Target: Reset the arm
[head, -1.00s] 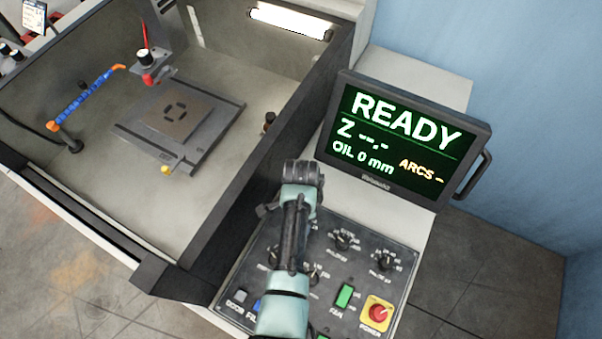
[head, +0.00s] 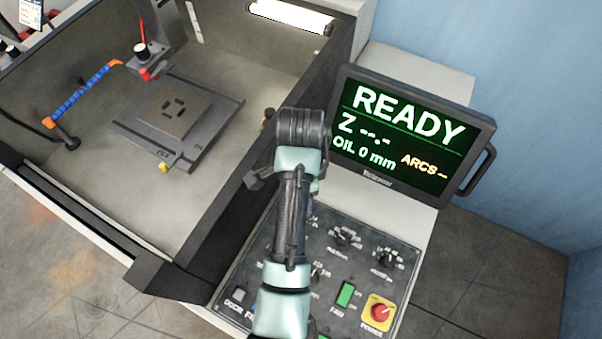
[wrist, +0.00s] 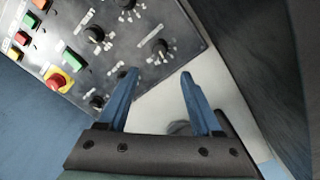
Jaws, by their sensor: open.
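My gripper shows in the wrist view (wrist: 158,90) with two blue fingers spread apart and nothing between them. It hangs above the edge of the control panel (wrist: 130,45), whose knobs and buttons lie beyond the fingertips. In the head view my arm reaches up over the control panel (head: 338,262) and hides part of its left side. My fingers are hidden behind the wrist there.
A monitor (head: 408,135) reading READY stands right of my arm. A red power button (head: 379,312) sits at the panel's lower right. The open tank (head: 95,205) at left holds a plate (head: 175,112), a tool head (head: 148,62) and a blue hose (head: 85,93).

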